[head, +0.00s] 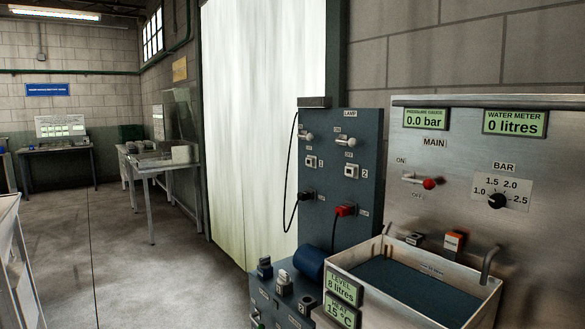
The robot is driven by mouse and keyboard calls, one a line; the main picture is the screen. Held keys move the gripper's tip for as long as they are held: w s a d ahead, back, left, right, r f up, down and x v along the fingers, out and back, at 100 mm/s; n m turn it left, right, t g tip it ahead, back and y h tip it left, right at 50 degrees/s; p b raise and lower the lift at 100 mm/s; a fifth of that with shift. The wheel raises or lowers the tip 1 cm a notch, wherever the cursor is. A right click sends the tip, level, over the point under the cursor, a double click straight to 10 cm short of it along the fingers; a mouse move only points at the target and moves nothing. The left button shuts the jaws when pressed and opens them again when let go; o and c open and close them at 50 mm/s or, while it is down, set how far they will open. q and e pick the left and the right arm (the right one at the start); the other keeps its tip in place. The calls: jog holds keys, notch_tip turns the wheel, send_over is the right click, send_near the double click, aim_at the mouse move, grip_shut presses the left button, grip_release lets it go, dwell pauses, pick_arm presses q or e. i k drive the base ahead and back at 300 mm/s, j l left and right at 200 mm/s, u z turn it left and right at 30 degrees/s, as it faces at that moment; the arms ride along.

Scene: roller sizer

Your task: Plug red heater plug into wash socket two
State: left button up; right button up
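A red plug (346,210) sits at the lower right of the tall blue-grey panel (325,225), and a dark cord hangs down from it. It appears to be seated in a socket there. A black plug (308,195) with a looping black cable sits to its left. Above them are two white square fittings, the left one (310,161) and the right one (351,171), each with a small label beside it that seems to read 2. Which socket is wash socket two cannot be read with certainty. Neither of my grippers is in view.
A steel basin (483,308) of dark water stands right of the panel, with level and heat displays. A steel control panel (560,190) with a red-knobbed lever is behind it. A low unit (275,300) with knobs and a blue cylinder (310,262) stands in front.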

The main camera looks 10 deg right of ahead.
aim_at(344, 210)
jog(key=i+j+u, duration=0.2)
jog(key=i+u, duration=0.25)
jog(key=i, duration=0.2)
jog(key=i+u, duration=0.45)
jog(key=i, duration=0.2)
jog(key=i+z, duration=0.3)
jog(key=z, duration=0.15)
jog(key=i+j+z, duration=0.25)
jog(key=z, duration=0.15)
jog(key=i+j+z, duration=0.25)
jog(key=z, duration=0.2)
jog(key=i+j+z, duration=0.2)
jog(key=z, duration=0.2)
jog(key=i+j+z, duration=0.15)
jog(key=z, duration=0.3)
jog(key=i+j+z, duration=0.1)
jog(key=j+z, duration=0.3)
jog(key=i+j+z, duration=0.1)
jog(key=j+z, duration=0.15)
jog(key=i+j+z, duration=0.2)
jog(key=k+j, duration=0.05)
jog(key=k, duration=0.05)
